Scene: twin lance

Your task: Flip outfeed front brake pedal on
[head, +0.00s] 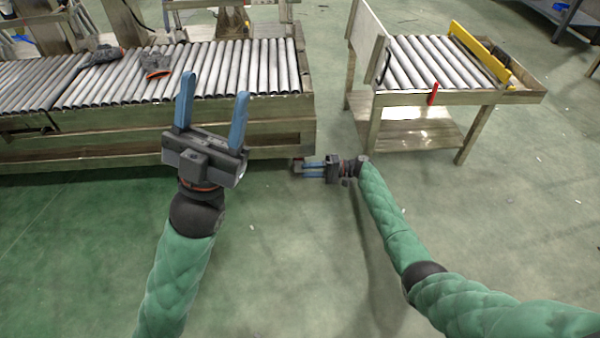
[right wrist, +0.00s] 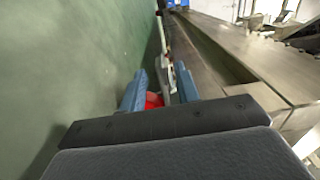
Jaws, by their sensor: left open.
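My right gripper (head: 304,170) is low near the floor at the right end of the long roller conveyor, its fingers pointing left. In the right wrist view its two blue fingers (right wrist: 160,92) stand apart. A small red part (right wrist: 153,100) shows between them, with a pale upright bar (right wrist: 164,50) beyond it; this may be the pedal, but I cannot tell if the fingers touch it. In the head view a small dark piece (head: 297,165) is at the fingertips. My left gripper (head: 211,112) is open and empty, raised in front of the conveyor.
The long roller conveyor (head: 250,108) fills the left, with dark gloves or tools (head: 155,65) on it. A shorter roller table (head: 520,96) with a red handle (head: 432,93) and yellow bar (head: 480,55) stands right. The green floor in front is clear.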

